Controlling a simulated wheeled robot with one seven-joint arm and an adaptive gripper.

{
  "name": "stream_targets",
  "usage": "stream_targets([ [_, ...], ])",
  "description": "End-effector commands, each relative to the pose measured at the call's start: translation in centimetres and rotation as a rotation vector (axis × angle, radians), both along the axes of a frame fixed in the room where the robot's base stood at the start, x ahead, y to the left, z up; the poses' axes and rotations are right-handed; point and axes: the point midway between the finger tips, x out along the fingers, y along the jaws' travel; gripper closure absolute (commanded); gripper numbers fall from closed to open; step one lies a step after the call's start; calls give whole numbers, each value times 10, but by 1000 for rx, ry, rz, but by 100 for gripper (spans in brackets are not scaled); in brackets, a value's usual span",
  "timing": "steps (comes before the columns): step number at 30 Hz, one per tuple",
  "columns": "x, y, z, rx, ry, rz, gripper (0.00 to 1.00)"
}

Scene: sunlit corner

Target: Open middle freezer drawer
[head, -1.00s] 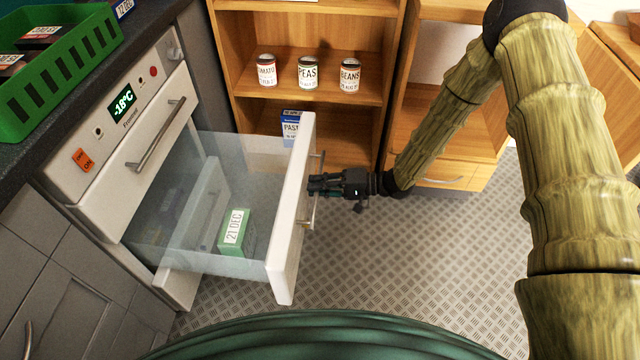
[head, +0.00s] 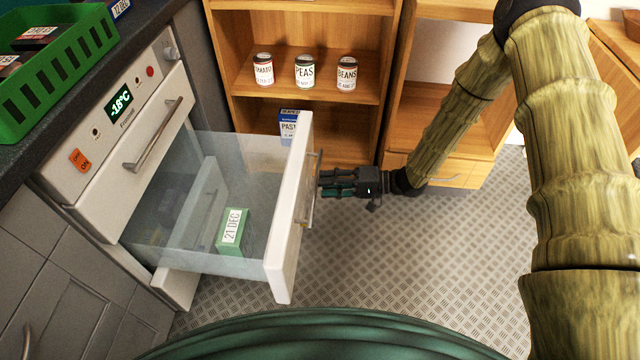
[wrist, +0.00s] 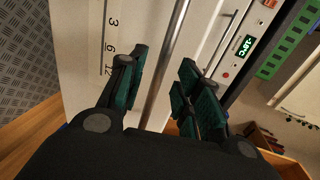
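The middle freezer drawer (head: 290,215) is pulled well out, with a white front and clear sides. A green box (head: 232,231) labelled "21 DEC" lies inside it. Its metal bar handle (head: 313,188) is on the outer face of the front. My gripper (head: 322,183) is at the handle's right side, fingers pointing at the drawer front. In the wrist view my gripper (wrist: 160,88) has its fingers spread apart, and the handle bar (wrist: 165,65) runs between them without visible contact. The upper drawer (head: 145,140) of the freezer is closed.
The freezer panel (head: 120,104) reads about -18°C. A wooden shelf (head: 320,100) behind holds tomato, peas and beans cans, with a blue pasta box (head: 288,124) below. A green crate (head: 50,75) stands on the dark counter. Patterned floor right of the drawer is free.

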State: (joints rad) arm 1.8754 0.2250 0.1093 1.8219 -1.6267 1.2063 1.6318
Motion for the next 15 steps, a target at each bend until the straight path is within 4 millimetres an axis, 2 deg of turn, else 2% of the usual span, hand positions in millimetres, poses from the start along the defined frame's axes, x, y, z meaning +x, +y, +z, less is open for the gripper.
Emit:
stream_targets([
  [7, -7, -46, 9, -2, 0, -1, 66],
  [15, -11, -76, 15, -1, -1, 0, 66],
])
